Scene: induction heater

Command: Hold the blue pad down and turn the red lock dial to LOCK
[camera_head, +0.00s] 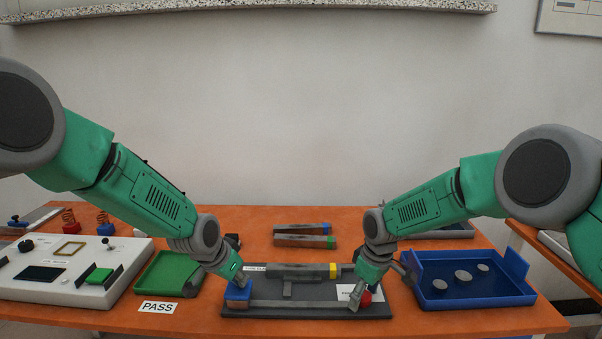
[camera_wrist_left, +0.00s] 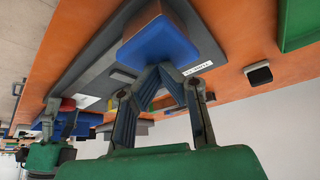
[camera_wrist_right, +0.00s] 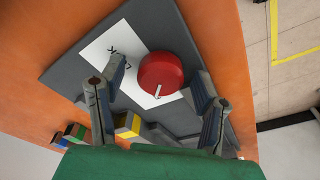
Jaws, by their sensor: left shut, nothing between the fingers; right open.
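The blue pad (camera_head: 238,293) sits at the left end of the dark grey fixture plate (camera_head: 300,307). My left gripper (camera_head: 240,282) is shut with nothing between its fingers. Its tips are at the blue pad (camera_wrist_left: 158,42) in the left wrist view; I cannot tell whether they press it. The red lock dial (camera_head: 366,298) is at the plate's right end, partly hidden by my right gripper (camera_head: 372,288). In the right wrist view the dial (camera_wrist_right: 160,72) lies between the open fingers, apart from both. Its white mark points to the lower edge, and a white label (camera_wrist_right: 112,48) lies beneath.
A blue tray (camera_head: 440,300) with grey discs stands at the right. A green tray (camera_head: 165,290) and a white panel (camera_head: 70,288) are at the left. A grey bar with a yellow band (camera_head: 333,271) runs along the plate between my grippers. Grey blocks (camera_head: 303,241) lie behind.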

